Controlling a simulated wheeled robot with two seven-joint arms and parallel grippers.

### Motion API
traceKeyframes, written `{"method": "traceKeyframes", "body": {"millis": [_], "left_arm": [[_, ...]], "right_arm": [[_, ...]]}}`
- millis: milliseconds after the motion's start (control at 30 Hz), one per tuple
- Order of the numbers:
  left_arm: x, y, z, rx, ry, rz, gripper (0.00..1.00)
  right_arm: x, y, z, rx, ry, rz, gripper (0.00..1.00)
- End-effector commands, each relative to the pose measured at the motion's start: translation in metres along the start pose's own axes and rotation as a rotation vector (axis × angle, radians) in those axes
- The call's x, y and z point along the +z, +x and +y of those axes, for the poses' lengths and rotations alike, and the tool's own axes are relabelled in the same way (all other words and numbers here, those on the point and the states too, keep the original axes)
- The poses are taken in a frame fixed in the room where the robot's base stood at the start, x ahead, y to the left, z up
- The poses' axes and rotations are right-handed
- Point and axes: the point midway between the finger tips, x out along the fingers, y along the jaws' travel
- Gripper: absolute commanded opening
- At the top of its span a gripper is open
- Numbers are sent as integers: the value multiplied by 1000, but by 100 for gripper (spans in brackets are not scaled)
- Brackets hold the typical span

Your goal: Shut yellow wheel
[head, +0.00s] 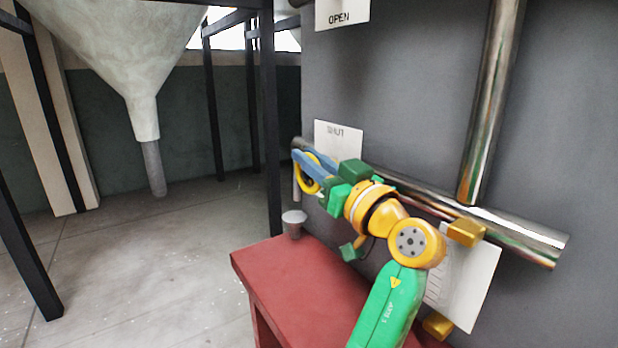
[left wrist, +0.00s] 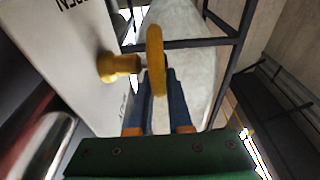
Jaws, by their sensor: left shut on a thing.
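The yellow wheel (head: 314,183) is on the pipework against the grey panel, just left of the plate marked SHUT (head: 338,142). My left gripper (head: 300,157) is at the wheel, its blue fingers shut on the rim. In the left wrist view the yellow wheel (left wrist: 156,50) stands nearly edge-on, with its yellow hub toward the panel. The blue fingers of my left gripper (left wrist: 160,78) close on its lower rim. Part of the wheel is hidden behind the fingers in the head view. My right gripper is not in view.
A small grey cup (head: 294,220) stands on the red table (head: 300,270) below a spout. A steel pipe (head: 492,100) meets a horizontal pipe (head: 530,236) on the right. A plate marked OPEN (head: 342,14) is higher up. A pale hopper (head: 125,55) hangs over open floor at left.

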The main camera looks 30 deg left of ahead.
Motion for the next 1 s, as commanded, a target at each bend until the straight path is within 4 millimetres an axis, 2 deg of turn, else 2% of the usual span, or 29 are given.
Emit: {"method": "traceKeyframes", "body": {"millis": [33,67,200,367,400,500,833,933,1000], "left_arm": [[6,-2,0,0,-1,23,0],[4,-2,0,0,-1,33,0],[0,-2,0,0,0,48,0],[-1,-2,0,0,1,46,0],[-1,-2,0,0,1,46,23],[-1,-2,0,0,1,46,48],[-4,-1,0,0,0,45,48],[-16,2,0,0,-1,46,48],[-32,5,0,-1,-3,47,48]], "right_arm": [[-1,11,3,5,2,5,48],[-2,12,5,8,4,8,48],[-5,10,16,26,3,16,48],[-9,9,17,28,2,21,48],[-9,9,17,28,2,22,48],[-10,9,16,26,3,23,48],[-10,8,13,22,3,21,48],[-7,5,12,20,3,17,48],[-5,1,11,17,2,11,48]]}}
